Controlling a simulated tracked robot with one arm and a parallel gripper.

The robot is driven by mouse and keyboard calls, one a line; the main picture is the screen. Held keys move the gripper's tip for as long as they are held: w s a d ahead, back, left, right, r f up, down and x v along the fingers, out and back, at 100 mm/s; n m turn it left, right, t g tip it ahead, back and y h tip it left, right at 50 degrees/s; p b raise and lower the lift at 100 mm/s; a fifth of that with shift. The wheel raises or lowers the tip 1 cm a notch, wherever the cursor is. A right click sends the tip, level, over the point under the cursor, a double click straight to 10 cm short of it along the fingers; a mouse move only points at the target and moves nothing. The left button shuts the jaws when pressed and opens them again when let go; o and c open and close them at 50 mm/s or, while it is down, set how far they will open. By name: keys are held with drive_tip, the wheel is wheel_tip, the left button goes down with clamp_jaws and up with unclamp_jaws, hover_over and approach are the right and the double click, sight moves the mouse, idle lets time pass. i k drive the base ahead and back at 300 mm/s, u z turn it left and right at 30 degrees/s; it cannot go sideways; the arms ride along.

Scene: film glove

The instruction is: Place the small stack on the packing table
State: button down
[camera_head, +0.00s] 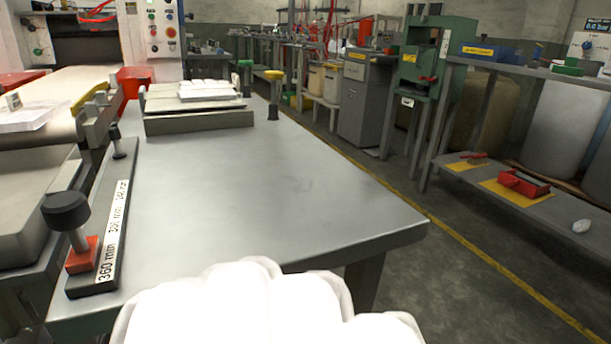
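A white stack with rounded, finger-like lobes (265,310) fills the bottom middle of the view, very close to the camera. It is cut off by the lower edge and overlaps the near edge of a grey metal table (270,185); I cannot tell whether it touches the table. This looks like the packing table. A smaller-looking white glove stack (207,88) lies on a grey platform (200,122) at the table's far end. My gripper's fingers do not show, so its hold on the near stack is hidden.
A black guide bar with a size label and knobs (105,230) runs along the table's left side. A machine with a conveyor (70,88) stands left. The table's middle and right are bare. Shelving (520,180) and a grey cabinet (365,100) stand beyond the floor on the right.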

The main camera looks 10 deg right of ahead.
sight(255, 173)
drive_tip(key=z, duration=0.1)
drive_tip(key=i, duration=1)
drive_tip(key=u, duration=0.05)
